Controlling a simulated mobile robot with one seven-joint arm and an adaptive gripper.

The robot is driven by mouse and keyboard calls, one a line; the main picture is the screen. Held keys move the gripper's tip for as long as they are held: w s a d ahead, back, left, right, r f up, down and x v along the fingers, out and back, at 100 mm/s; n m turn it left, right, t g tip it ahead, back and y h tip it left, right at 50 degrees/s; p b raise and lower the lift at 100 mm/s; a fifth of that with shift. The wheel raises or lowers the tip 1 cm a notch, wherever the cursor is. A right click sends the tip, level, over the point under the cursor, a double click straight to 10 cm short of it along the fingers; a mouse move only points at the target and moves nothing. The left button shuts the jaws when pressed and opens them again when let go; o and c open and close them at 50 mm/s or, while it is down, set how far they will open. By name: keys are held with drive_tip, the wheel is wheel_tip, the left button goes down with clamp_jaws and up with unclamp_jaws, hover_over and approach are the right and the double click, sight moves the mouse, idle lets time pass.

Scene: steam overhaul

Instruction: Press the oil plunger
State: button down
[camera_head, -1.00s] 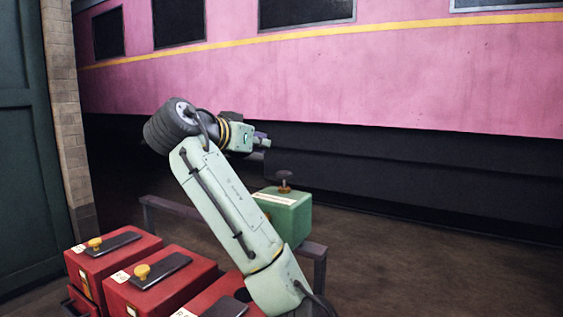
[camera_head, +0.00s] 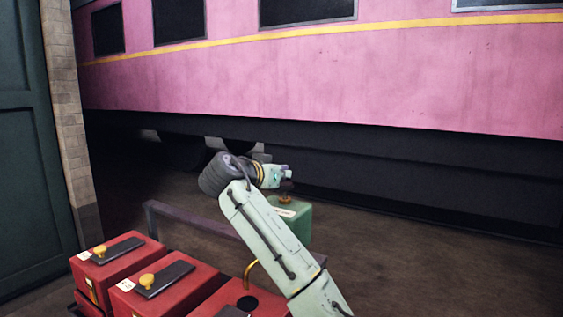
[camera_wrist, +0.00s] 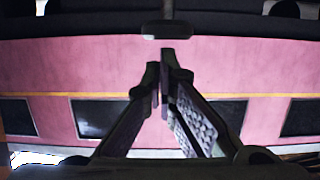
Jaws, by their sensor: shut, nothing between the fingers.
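The oil plunger (camera_head: 286,199) is a small knob with a brass-coloured base on top of a green box (camera_head: 300,222) with a pale label. My gripper (camera_head: 290,171) is at the plunger's top in the head view, overlapping it. I cannot tell whether it touches. In the wrist view my gripper (camera_wrist: 161,65) shows two dark fingers with their tips together and nothing between them. The plunger is not seen in the wrist view. My arm hides the left part of the green box.
Red boxes (camera_head: 122,262) with yellow knobs (camera_head: 147,281) stand at the lower left. A dark rail (camera_head: 190,221) runs behind them. A pink railway carriage (camera_head: 330,75) fills the background, and it shows upside down in the wrist view. Floor right of the green box is clear.

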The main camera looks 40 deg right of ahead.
sight(284, 185)
drive_tip(key=shift+a+f+b, duration=0.1)
drive_tip(key=shift+f+b, duration=0.05)
drive_tip(key=shift+b, duration=0.15)
drive_tip(key=shift+w+a+f+b, duration=0.15)
drive_tip(key=shift+b, duration=0.35)
drive_tip(key=shift+w+a+f+b, duration=0.15)
drive_tip(key=shift+f+b, duration=0.35)
drive_tip(key=shift+b, duration=0.65)
drive_tip(key=shift+s+d+f+b, duration=0.15)
drive_tip(key=shift+d+f+b, duration=0.05)
drive_tip(key=shift+f+b, duration=0.2)
drive_tip(key=shift+s+d+f+b, duration=0.15)
drive_tip(key=shift+f+b, duration=0.25)
drive_tip(key=shift+d, duration=0.1)
drive_tip(key=shift+r, duration=0.2)
wheel_tip(284, 185, up, 4)
drive_tip(key=p, duration=0.4)
drive_tip(key=shift+r, duration=0.1)
drive_tip(key=b+v, duration=0.4)
drive_tip(key=v, duration=0.6)
